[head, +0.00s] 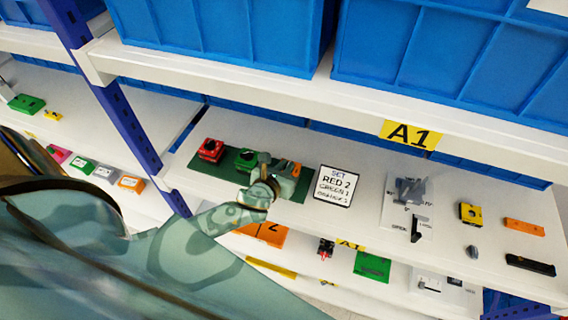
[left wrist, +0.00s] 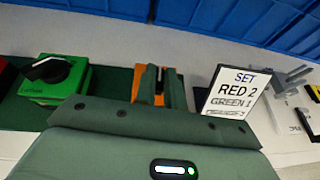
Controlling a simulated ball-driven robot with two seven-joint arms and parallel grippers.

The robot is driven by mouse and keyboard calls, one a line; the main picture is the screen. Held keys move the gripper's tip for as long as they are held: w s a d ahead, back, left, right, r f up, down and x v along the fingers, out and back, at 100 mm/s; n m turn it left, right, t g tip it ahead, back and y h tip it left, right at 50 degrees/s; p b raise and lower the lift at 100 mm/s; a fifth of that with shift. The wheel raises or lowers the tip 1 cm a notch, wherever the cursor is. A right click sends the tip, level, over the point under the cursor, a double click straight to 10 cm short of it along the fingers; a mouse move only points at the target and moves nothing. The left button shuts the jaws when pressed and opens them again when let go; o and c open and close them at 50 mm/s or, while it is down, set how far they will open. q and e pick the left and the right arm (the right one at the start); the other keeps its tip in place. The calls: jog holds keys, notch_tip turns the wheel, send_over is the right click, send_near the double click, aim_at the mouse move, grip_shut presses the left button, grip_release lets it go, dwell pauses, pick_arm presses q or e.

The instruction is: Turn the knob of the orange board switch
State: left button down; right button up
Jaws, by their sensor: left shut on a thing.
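The orange switch (head: 297,168) sits at the right end of a dark green board (head: 211,178) on the shelf, mostly hidden by my left gripper (head: 282,177). In the left wrist view, orange of the switch (left wrist: 139,82) shows beside my two fingers (left wrist: 159,85). The left gripper is shut on the switch's knob; the fingers cover most of the knob, so its exact angle cannot be told. The green switch (left wrist: 57,78) with its black knob stands left of it. The red switch (head: 211,150) is farther left. My right gripper is not in view.
A white sign (head: 335,185) reading "SET RED 2 GREEN 1" and an orange line stands just right of the board. Grey and yellow parts (head: 470,213) lie farther right. A shelf with blue bins (head: 225,35) hangs above; a blue post (head: 125,135) stands left.

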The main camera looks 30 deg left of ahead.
pick_arm(q)
jog(key=shift+w+d+r+n+y, duration=0.1)
jog(key=shift+n+y, duration=0.4)
jog(key=shift+y, duration=0.4)
jog(key=c, duration=1.5)
grip_release()
jog(key=v, duration=1.6)
jog(key=shift+r, duration=0.15)
